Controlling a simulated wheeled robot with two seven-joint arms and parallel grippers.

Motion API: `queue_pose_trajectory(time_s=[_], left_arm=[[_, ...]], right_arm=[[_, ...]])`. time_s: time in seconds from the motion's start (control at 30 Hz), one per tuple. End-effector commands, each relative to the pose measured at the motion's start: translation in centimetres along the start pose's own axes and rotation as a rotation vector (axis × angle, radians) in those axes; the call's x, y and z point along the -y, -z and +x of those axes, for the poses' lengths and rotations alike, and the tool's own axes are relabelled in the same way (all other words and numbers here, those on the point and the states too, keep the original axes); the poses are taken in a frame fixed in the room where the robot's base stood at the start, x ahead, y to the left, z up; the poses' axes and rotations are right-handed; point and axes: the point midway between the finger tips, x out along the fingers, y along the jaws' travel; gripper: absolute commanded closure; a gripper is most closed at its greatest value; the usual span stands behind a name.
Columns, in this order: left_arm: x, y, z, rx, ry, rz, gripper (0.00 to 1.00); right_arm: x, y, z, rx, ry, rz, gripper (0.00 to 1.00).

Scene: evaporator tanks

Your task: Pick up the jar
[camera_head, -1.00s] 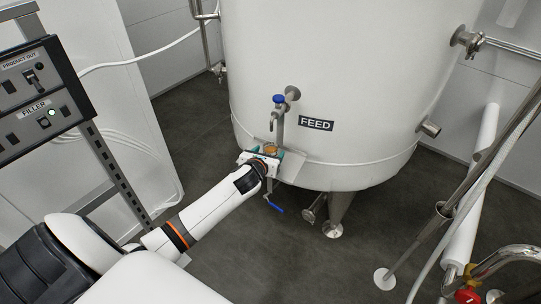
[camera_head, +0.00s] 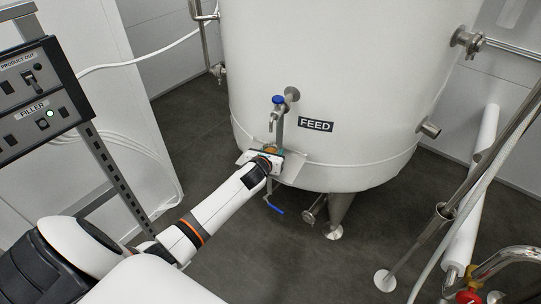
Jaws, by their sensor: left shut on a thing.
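My left gripper (camera_head: 270,155) is at the small metal shelf (camera_head: 291,170) on the front of the FEED tank. It is shut on the jar (camera_head: 271,149), of which only a small amber-orange part shows beyond the fingers. The rest of the jar is hidden by the gripper and wrist. I cannot tell whether the jar touches the shelf. The jar is just below the tap (camera_head: 277,118) with the blue knob. My right gripper is not in view.
The large white FEED tank (camera_head: 345,90) fills the middle. A blue-handled valve (camera_head: 274,207) hangs below the shelf. A control panel (camera_head: 40,100) stands at the left. Pipes and a hose (camera_head: 470,215) run along the right. Dark floor (camera_head: 260,255) lies open below the tank.

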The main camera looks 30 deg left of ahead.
Motion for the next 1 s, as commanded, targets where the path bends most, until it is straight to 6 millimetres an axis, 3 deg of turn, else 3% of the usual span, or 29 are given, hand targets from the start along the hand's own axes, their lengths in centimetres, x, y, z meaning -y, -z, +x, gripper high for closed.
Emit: queue_pose_trajectory(time_s=[0.27, 0.5, 0.67, 1.0], left_arm=[[0.1, 0.9, -0.3, -0.003, 0.001, 0.001, 0.86], [0.1, 3.7, -1.4, -0.006, 0.001, 0.005, 0.86], [0.0, 1.9, -4.5, 0.001, -0.001, 0.003, 0.86], [0.0, -1.8, -13.2, 0.003, -0.001, 0.002, 0.86]], right_arm=[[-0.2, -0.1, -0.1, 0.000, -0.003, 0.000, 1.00], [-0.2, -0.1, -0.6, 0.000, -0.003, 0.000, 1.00], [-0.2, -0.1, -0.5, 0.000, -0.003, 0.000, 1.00], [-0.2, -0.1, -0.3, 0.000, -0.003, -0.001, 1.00]])
